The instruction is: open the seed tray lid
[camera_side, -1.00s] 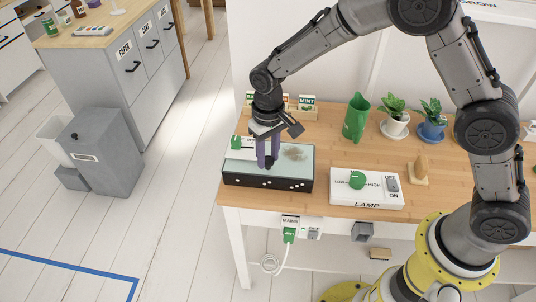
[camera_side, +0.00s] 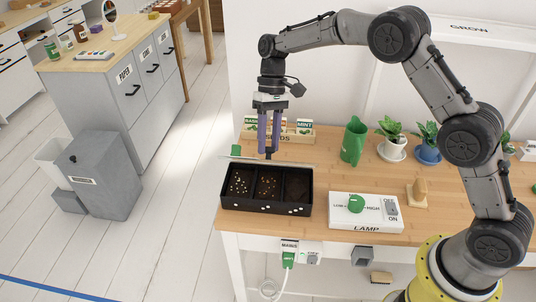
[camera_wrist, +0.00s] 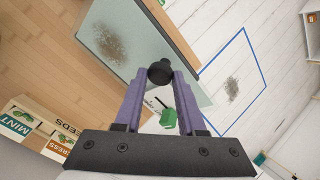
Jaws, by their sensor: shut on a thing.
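The seed tray (camera_side: 266,208) is a black box at the desk's front left, its top uncovered. Its compartments show pale seeds at left, brown specks in the middle and dark soil at right. The clear lid (camera_side: 297,163) shows nearly edge-on as a thin strip behind the tray's opening; whether it touches the back rim I cannot tell. The lid's pane also shows in the wrist view (camera_wrist: 133,40). My gripper (camera_side: 269,150) points down with its purple fingers shut on the lid's black knob (camera_wrist: 160,72).
A seed packet box (camera_side: 300,133) stands behind the lid. The white lamp control box (camera_side: 366,212) sits right of the tray. A green piece (camera_side: 236,150) is at the lid's left end.

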